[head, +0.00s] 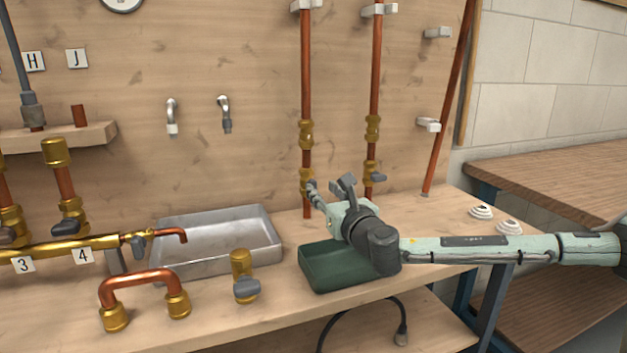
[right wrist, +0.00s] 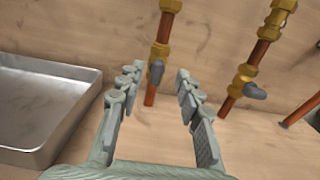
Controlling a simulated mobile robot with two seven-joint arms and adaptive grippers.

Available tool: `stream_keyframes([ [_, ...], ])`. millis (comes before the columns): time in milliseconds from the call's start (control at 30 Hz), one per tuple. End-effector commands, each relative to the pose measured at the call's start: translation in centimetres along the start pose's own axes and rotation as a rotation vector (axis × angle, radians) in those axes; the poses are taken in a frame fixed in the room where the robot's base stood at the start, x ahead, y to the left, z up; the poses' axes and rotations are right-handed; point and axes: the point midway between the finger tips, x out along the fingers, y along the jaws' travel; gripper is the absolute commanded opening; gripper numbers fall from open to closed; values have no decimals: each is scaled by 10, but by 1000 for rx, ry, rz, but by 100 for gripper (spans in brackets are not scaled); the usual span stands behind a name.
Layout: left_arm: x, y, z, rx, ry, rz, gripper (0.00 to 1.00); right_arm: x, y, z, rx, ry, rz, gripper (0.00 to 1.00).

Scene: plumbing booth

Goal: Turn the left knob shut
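The left copper pipe (head: 306,80) runs down the wooden wall, with a brass valve (head: 305,178) near its foot. In the right wrist view the left knob (right wrist: 156,72), a small grey handle, sits on this valve. My right gripper (head: 329,188) is open in front of the valve. In the right wrist view its fingers (right wrist: 157,82) stand either side of the knob, apart from each other, and do not appear to grip it. In the head view the fingers hide or blend with the knob. My left gripper is not in view.
A second pipe with a grey knob (head: 379,178) stands right of the left one. A green box (head: 318,268) lies beneath my right gripper. A metal tray (head: 215,262), a brass valve piece (head: 241,263) and a copper U-pipe (head: 137,278) occupy the bench to the left.

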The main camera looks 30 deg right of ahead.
Motion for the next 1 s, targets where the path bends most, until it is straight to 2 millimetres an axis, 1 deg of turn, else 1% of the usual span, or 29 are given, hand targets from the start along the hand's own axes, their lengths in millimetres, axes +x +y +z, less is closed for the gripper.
stream_keyframes([
  [33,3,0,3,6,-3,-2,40,10,0,2,3,-2,-1,35],
  [100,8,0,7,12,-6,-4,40,22,0,2,3,-2,-1,35],
  [200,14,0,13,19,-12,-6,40,36,0,1,2,-1,-1,35],
  [300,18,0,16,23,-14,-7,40,46,0,1,1,-1,-1,35],
  [433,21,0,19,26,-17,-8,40,52,0,0,1,-1,1,35],
  [667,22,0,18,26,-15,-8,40,52,0,0,0,0,1,35],
  [933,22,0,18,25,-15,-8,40,52,0,0,0,0,1,3],
  [967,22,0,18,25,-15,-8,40,52,0,0,0,0,1,0],
  [1000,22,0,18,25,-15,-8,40,52,0,0,0,0,1,0],
])
